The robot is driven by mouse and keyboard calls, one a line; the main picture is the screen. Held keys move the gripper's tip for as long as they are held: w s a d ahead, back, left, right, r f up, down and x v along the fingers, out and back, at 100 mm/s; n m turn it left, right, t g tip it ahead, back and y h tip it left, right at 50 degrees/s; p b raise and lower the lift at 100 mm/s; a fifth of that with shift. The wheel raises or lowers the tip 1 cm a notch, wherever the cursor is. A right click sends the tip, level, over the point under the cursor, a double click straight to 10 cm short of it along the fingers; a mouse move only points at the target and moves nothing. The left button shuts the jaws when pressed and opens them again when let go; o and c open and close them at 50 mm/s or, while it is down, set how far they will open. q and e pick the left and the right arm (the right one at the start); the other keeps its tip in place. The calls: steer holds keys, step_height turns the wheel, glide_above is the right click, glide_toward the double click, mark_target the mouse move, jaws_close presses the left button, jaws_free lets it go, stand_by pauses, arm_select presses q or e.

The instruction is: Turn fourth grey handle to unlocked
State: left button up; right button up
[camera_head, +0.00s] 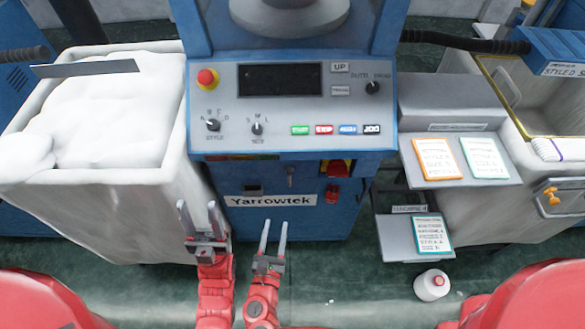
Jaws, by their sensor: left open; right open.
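No row of grey handles can be made out. A small grey lever-like part (290,177) is on the blue front of the Yarrowtek machine (330,215), above the name plate; I cannot tell whether it is one of the handles or which state it is in. My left gripper (198,207) is open and empty, pointing up in front of the white bin's right side. My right gripper (274,225) is open and empty, just below the name plate. Both appear apart from the machine.
The control panel (225,93) has knobs, coloured buttons and a red stop button (207,78). A red switch (337,170) sits below it. A white-filled bin (185,200) is left. Shelves with cards (405,172) are right.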

mark_target(289, 177)
steer(key=shift+t+h, duration=0.3)
steer(key=shift+h, duration=0.1)
steer(key=w+d, duration=0.1)
steer(key=w, duration=0.4)
steer(key=w+d+r+p, duration=0.1)
steer(key=w, duration=0.5)
steer(key=w+d+r, duration=0.1)
steer(key=w+d, duration=0.1)
steer(key=w, duration=0.3)
steer(key=shift+w+r+p, duration=0.1)
steer(key=shift+w+p, duration=0.15)
steer(key=shift+p, duration=0.05)
jaws_close()
